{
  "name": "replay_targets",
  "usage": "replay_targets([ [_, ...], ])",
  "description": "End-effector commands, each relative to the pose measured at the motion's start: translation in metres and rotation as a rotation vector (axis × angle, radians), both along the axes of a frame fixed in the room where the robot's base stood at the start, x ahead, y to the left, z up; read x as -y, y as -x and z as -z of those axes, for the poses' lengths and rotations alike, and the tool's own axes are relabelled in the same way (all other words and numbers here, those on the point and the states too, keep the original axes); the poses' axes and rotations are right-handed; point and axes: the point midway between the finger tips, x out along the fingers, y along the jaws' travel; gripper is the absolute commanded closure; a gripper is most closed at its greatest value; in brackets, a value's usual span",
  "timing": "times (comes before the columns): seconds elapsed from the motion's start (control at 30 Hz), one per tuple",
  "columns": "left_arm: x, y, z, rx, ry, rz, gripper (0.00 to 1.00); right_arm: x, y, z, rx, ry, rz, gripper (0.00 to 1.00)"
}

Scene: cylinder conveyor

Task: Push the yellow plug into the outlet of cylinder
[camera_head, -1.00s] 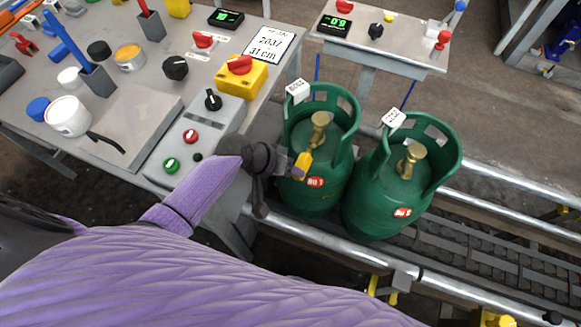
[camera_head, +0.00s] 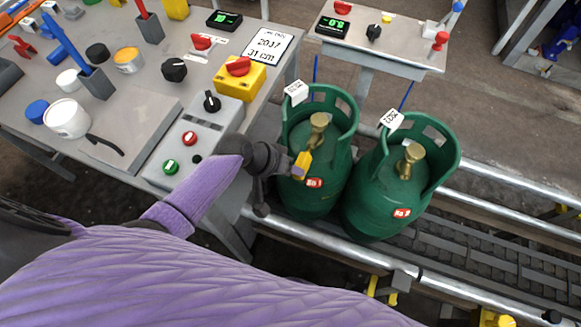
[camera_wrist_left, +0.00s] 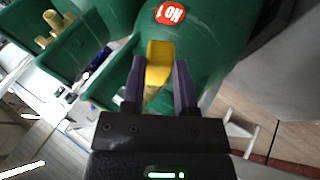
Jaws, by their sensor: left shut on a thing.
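The yellow plug (camera_head: 302,162) is held by my left gripper (camera_head: 288,166), in front of the nearer left green cylinder (camera_head: 312,194). In the left wrist view the plug (camera_wrist_left: 159,62) shows between the two fingers of my left gripper (camera_wrist_left: 159,84), against the green cylinder wall (camera_wrist_left: 205,40). In the head view the plug's upper end is close below the brass valve (camera_head: 318,124). I cannot tell whether it touches the outlet. The right gripper is not in view.
A second green cylinder (camera_head: 377,206) with a brass valve (camera_head: 410,158) stands close on the right. Both stand on a conveyor with a metal rail (camera_head: 448,281). A control box (camera_head: 196,141) and a bench with tools (camera_head: 132,116) are on the left.

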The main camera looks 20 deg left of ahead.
Motion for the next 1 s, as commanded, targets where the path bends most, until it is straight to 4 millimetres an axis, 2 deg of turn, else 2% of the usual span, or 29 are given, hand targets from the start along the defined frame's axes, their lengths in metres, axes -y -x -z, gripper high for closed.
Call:
replay_targets([
  [0.57,0.0002,-0.0001,-0.0013,0.000,0.000,0.000,1.00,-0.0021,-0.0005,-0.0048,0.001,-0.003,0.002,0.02],
  [1.0,0.0006,-0.0060,0.0006,0.001,0.000,-0.001,1.00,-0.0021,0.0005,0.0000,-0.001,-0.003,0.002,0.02],
])
